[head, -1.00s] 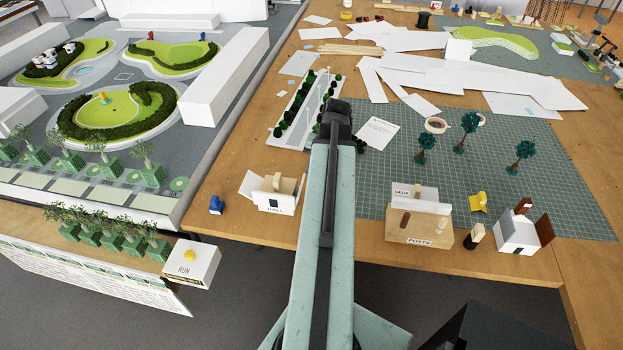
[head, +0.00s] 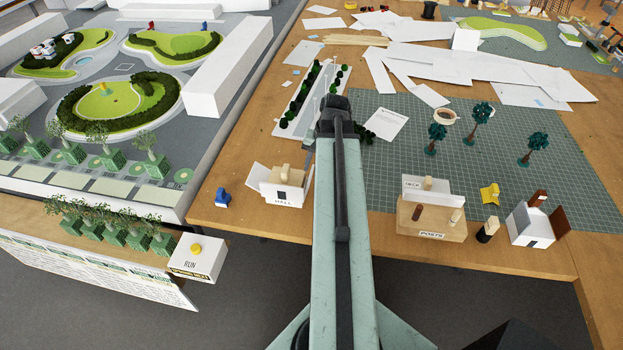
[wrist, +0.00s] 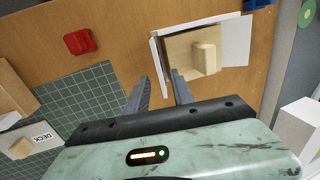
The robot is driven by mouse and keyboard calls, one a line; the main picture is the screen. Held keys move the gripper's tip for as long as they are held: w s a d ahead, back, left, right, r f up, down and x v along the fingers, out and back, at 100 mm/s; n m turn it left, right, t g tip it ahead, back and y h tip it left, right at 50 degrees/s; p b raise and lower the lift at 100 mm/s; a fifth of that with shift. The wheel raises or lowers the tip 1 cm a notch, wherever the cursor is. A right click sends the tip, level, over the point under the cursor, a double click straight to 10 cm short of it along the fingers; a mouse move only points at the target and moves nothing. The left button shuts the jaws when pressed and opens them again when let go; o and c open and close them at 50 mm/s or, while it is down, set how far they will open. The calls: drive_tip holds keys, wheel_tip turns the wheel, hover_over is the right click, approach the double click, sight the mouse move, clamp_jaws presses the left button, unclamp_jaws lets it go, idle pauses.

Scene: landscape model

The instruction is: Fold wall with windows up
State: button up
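The small model marked HALL (head: 283,196) stands near the table's front edge, just left of my arm in the head view. It has a wooden floor, a beige block inside and white wall panels. In the wrist view, a white panel (wrist: 237,40) lies folded outward on its right side, and a thin white edge (wrist: 156,62) runs along its left side. I cannot make out windows on either. The arm mostly hides the gripper in the head view.
A POSTE model (head: 431,225) with a DECK panel and a small white house (head: 530,226) stand to the right. A blue piece (head: 222,198) lies left of HALL. A red piece (wrist: 80,41) shows in the wrist view. The green mat (head: 400,160) has free room.

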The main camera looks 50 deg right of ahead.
sight(311, 176)
drive_tip(key=b+x, duration=0.3)
drive_tip(key=x, duration=0.1)
drive_tip(key=shift+f, duration=0.25)
drive_tip(key=shift+r, duration=0.15)
clamp_jaws()
drive_tip(key=shift+w+a+r+g+p, duration=0.15)
drive_tip(key=shift+w+a+g+p, duration=0.1)
drive_tip(key=shift+w+g+p, duration=0.15)
drive_tip(key=shift+w+a+g+h, duration=0.25)
drive_tip(key=shift+w+g+h, duration=0.25)
drive_tip(key=shift+g+h, duration=0.1)
drive_tip(key=shift+s, duration=0.15)
unclamp_jaws()
